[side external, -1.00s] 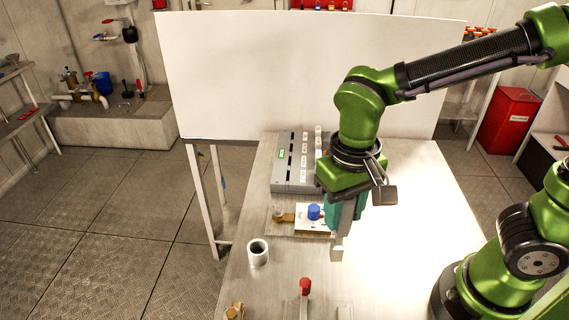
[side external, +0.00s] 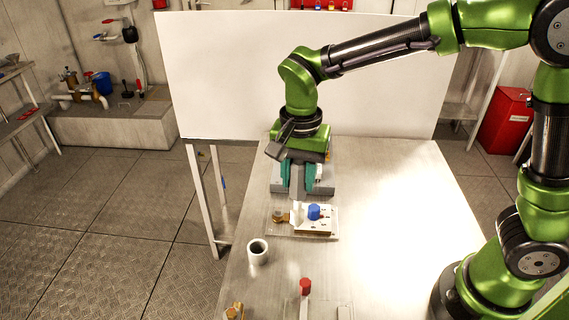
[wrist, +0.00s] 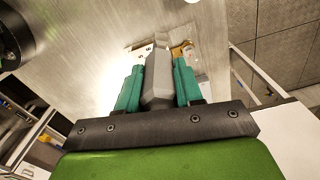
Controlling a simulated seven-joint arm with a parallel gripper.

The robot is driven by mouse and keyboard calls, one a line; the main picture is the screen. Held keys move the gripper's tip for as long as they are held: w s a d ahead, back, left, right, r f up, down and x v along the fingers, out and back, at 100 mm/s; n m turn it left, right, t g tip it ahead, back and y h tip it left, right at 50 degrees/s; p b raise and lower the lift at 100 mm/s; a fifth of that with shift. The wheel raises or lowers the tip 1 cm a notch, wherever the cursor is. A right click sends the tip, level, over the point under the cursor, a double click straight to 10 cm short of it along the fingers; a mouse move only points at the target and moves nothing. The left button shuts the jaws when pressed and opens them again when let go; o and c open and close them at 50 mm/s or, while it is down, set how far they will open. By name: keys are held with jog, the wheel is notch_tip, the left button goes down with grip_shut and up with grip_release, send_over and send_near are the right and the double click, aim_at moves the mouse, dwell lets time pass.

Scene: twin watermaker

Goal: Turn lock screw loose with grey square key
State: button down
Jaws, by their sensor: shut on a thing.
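My gripper (side external: 300,187) is shut on the grey square key (side external: 297,178) and holds it pointing down. In the wrist view the grey key (wrist: 157,75) sits between my teal fingers. The fixture has a white plate (side external: 324,224) with a blue knob (side external: 313,211) and a brass fitting (side external: 279,217) on its left. The key is over the fixture's left part, left of the blue knob. A pale upright piece below it may be its tip; I cannot tell whether it touches. I cannot make out the lock screw.
A white cup-like cylinder (side external: 258,252) stands in front of the fixture. A red-topped part (side external: 305,287) and a brass part (side external: 235,311) are at the near edge. The grey box behind is largely hidden by my gripper. The table's right side (side external: 410,220) is clear.

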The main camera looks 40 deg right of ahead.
jog(key=w+f+m, duration=0.1)
jog(key=w+m, duration=0.6)
jog(key=m, duration=0.4)
jog(key=shift+w+d, duration=0.2)
jog(key=shift+d, duration=0.2)
jog(key=shift+f, duration=1.15)
dwell(0.4)
jog(key=n, duration=1.8)
dwell(0.4)
